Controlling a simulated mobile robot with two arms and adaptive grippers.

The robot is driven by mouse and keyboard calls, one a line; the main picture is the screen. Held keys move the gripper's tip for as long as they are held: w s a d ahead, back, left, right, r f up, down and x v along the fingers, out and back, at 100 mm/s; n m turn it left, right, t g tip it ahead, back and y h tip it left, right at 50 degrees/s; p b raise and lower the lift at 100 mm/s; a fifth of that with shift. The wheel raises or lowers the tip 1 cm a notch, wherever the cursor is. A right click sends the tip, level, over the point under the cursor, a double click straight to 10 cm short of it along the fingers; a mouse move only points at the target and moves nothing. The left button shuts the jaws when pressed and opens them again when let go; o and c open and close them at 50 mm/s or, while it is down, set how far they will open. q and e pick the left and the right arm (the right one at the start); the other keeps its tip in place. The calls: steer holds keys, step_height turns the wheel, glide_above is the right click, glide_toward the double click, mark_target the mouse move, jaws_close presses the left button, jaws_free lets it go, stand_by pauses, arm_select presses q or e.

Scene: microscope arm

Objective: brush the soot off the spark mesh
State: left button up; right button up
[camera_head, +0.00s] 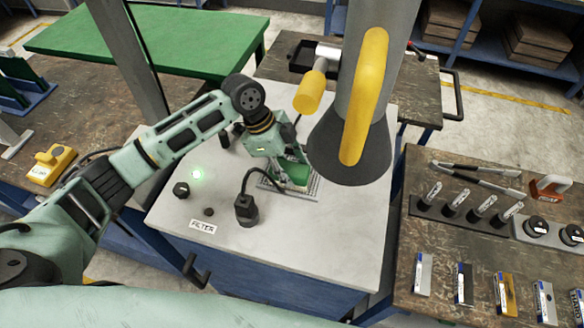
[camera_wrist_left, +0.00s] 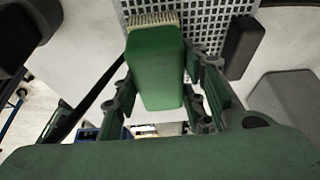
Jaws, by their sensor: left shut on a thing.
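My left gripper (camera_head: 288,168) reaches over the light grey bench top and points down at the mesh. It is shut on a green brush (camera_wrist_left: 155,65), whose pale bristles (camera_wrist_left: 152,20) show at its far end in the left wrist view. The spark mesh (camera_head: 308,192) is a grey grid lying on the bench, partly hidden by the gripper and brush. It also shows in the left wrist view (camera_wrist_left: 200,22), at the top. I cannot tell whether the bristles touch it. Soot is not clearly visible. My right gripper is out of view.
A grey hood (camera_head: 350,150) with a yellow handle (camera_head: 364,95) hangs just right of the gripper. A black device (camera_head: 246,210) with a cable stands in front of the mesh. A FILTER label (camera_head: 202,227), a knob (camera_head: 181,189) and a green light (camera_head: 197,174) are at left.

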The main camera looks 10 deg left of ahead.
arm_select(q)
steer(key=shift+a, duration=0.1)
steer(key=shift+a, duration=1.2)
steer(key=shift+d+p, duration=0.15)
steer(key=shift+p, duration=0.15)
steer(key=shift+d, duration=1.2)
steer(key=shift+d+p, duration=0.15)
steer(key=shift+p, duration=0.2)
steer(key=shift+d, duration=1.1)
